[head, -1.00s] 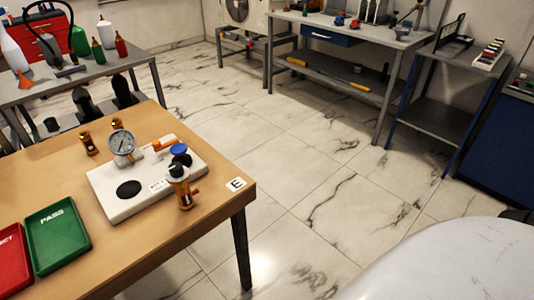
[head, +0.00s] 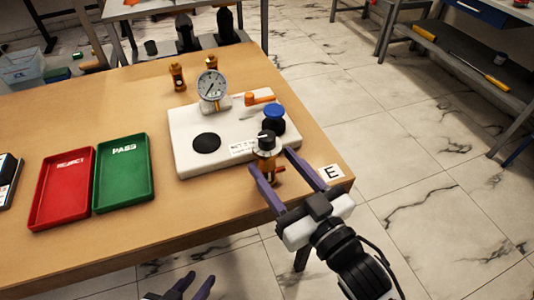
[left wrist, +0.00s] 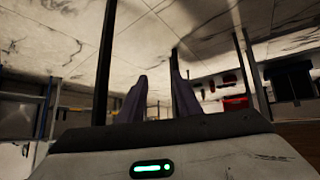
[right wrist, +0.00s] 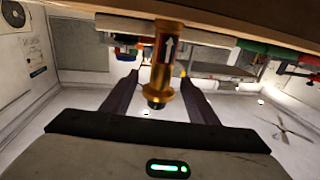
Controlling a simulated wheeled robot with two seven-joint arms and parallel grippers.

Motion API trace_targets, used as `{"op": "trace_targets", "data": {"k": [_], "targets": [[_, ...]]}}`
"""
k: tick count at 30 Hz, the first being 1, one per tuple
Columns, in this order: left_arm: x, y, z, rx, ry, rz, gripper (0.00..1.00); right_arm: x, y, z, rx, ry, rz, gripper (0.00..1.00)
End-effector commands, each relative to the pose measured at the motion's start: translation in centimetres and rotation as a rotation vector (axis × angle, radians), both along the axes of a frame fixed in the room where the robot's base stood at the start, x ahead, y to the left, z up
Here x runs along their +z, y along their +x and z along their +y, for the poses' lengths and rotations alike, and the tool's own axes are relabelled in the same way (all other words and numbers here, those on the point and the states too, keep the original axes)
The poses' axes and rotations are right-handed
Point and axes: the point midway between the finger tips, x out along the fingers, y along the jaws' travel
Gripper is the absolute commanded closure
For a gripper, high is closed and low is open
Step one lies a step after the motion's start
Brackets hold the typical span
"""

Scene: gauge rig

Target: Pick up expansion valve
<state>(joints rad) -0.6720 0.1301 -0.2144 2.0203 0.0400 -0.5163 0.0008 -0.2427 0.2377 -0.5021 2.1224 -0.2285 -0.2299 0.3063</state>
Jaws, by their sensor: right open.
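A brass expansion valve (head: 266,163) with a black top stands upright at the front right corner of the white gauge rig (head: 195,165). My right gripper (head: 273,160) is open, with one finger on each side of the valve. In the right wrist view the brass valve body (right wrist: 165,65), with a white arrow label, shows between the spread fingers (right wrist: 160,92). I cannot tell whether either finger touches it. My left gripper (head: 192,284) is low in front of the table, empty, its fingers apart; they also show in the left wrist view (left wrist: 158,80).
The rig carries a dial gauge (head: 211,86), a blue knob (head: 274,111) and an orange lever (head: 260,98). Two other brass fittings (head: 178,77) (head: 212,62) stand behind it. Red (head: 62,187) and green (head: 124,172) trays lie left.

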Motion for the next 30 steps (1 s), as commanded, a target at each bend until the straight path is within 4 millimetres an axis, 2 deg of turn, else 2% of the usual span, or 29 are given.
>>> {"op": "trace_targets", "data": {"k": [3, 6, 10, 18, 27, 30], "targets": [[-0.7, -1.2, -0.1, -0.002, -0.001, 0.025, 0.69, 0.0, 1.7, 0.8, -0.001, 0.001, 0.000, 0.46], [-1.1, -1.7, -0.1, -0.002, -0.001, 0.037, 0.69, 0.0, 2.4, 1.2, -0.001, 0.001, 0.002, 0.46], [-1.2, -1.8, -0.1, -0.002, -0.001, 0.038, 0.69, -0.3, 3.3, 1.7, -0.002, 0.000, 0.002, 0.46], [-1.4, -1.4, -0.1, 0.000, -0.004, 0.031, 0.69, -0.8, 6.6, 3.5, -0.001, 0.000, 0.002, 0.46], [-0.9, -0.8, -0.1, 0.001, -0.004, 0.017, 0.69, -0.9, 7.1, 3.8, -0.001, -0.001, 0.004, 0.46], [-0.9, -0.8, -0.1, 0.001, -0.004, 0.017, 0.69, -0.9, 7.1, 3.7, -0.001, -0.001, 0.004, 0.61]]}}
